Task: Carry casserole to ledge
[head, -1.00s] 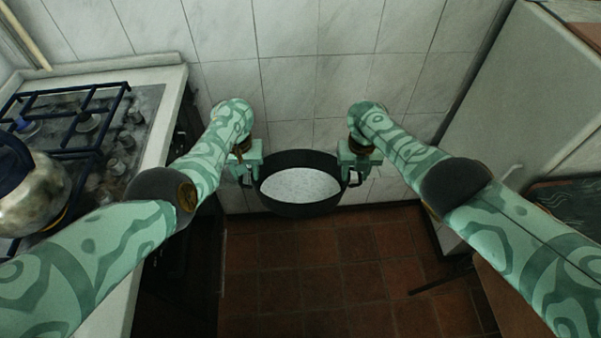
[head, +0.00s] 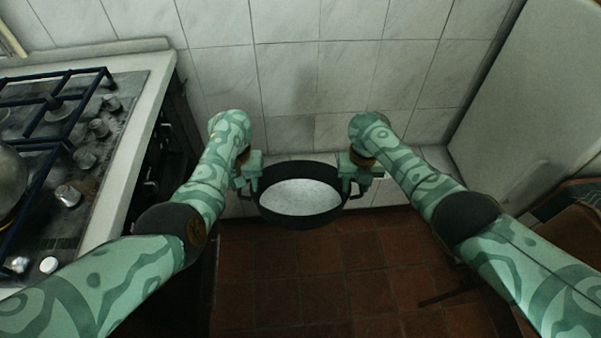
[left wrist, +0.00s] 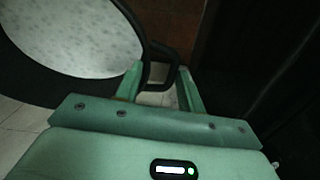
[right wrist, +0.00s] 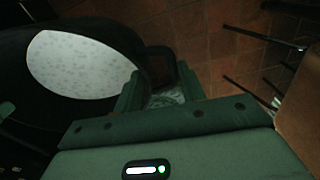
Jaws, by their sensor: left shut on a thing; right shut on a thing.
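The casserole (head: 300,218) is a dark round pot with a pale speckled inside, level and in the air in front of the tiled wall. My left gripper (head: 246,186) is shut on its left handle, and that handle also shows between the fingers in the left wrist view (left wrist: 158,76). My right gripper (head: 356,186) is shut on the right handle, also seen in the right wrist view (right wrist: 160,72). The low pale ledge (head: 388,194) runs along the wall foot behind the casserole, partly hidden by it and my arms.
A gas stove (head: 75,150) with dark grates and a kettle (head: 10,180) stands on the left. A pale cabinet-like panel (head: 530,110) is on the right, with a brown piece of furniture (head: 570,225) in front. Red-brown floor tiles (head: 310,275) are clear below.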

